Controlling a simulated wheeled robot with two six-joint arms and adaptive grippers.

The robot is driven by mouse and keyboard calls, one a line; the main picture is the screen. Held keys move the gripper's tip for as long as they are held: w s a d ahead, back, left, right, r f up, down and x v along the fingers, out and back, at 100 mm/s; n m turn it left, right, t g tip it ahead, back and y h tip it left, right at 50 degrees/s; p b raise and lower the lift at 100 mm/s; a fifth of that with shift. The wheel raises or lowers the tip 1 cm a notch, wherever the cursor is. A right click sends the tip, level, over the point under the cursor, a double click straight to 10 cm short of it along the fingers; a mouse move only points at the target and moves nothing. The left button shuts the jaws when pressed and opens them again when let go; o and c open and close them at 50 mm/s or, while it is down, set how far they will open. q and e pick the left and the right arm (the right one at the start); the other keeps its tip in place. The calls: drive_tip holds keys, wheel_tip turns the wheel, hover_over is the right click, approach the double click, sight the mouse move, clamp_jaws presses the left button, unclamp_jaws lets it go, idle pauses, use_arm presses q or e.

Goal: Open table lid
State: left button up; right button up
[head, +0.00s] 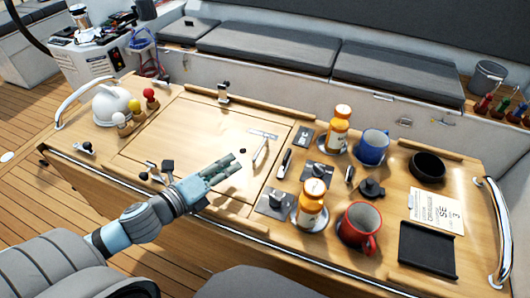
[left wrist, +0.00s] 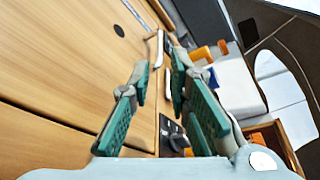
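The table lid (head: 200,125) is a square wooden panel lying flat in the wooden tabletop (head: 75,165) in the head view. A pale T-shaped handle (head: 262,146) stands near its right side. My left gripper (head: 240,160) is over the right part of the lid, just left of the handle. In the left wrist view, its green-padded fingers (left wrist: 160,72) are apart with nothing clearly held between them. A pale bar shows beyond the fingertips there, but I cannot tell if it is the handle. My right gripper is not in view.
Right of the lid stand orange bottles (head: 312,200), a blue mug (head: 371,147), a red mug (head: 360,225), a black bowl (head: 427,166) and a black tray (head: 428,248). Metal rails (head: 497,230) edge both ends.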

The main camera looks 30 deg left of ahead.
sight(262, 146)
use_arm(q)
drive_tip(key=b+x, duration=0.2)
drive_tip(key=f+b+x, duration=0.1)
drive_tip(key=b+x, duration=0.2)
drive_tip(key=x, duration=0.8)
drive_tip(key=shift+d+r+b, duration=0.2)
drive_tip(key=shift+b, duration=0.2)
clamp_jaws()
